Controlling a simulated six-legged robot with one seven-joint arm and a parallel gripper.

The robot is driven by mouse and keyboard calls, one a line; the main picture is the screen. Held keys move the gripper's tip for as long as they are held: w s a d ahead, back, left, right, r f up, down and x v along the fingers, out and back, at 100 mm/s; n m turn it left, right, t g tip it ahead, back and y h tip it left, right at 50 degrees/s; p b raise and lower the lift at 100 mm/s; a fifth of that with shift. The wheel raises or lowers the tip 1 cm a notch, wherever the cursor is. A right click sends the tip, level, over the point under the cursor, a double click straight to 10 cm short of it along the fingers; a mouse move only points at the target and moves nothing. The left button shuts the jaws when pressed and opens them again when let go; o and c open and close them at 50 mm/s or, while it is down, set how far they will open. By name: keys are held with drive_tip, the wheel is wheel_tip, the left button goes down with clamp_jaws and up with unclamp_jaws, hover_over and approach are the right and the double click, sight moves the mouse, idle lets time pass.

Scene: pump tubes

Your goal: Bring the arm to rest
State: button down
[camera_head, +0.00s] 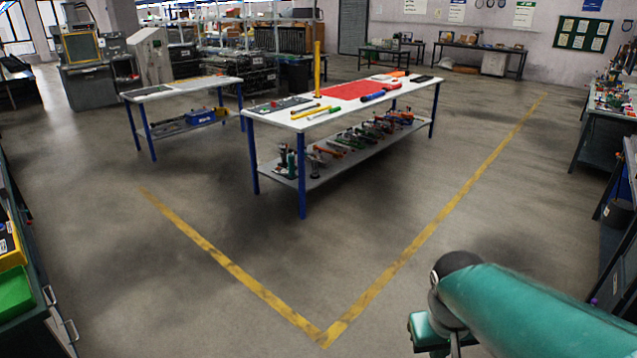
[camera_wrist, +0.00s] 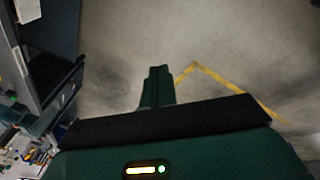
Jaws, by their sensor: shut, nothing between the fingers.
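My gripper (camera_wrist: 157,74) shows in the wrist view, with its green fingers together in the middle. It is shut and empty, over bare concrete floor. In the head view my green arm reaches in from the lower right corner, and the gripper's fingers cannot be made out there. Nothing is seen touching the gripper in the wrist view.
A white-topped workbench (camera_head: 262,114) with tools stands ahead, with a smaller table (camera_head: 145,97) to its left. Yellow floor lines (camera_head: 247,280) meet at a corner in front. A cabinet with a green bin (camera_head: 14,293) is at left. The floor between is clear.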

drive_tip(key=s+a+r+t+y, duration=0.1)
drive_tip(key=s+a+r+t, duration=0.3)
drive_tip(key=r, duration=0.4)
drive_tip(key=shift+s+a+r, duration=0.35)
drive_tip(key=shift+s+a, duration=0.25)
drive_tip(key=shift+s, duration=0.05)
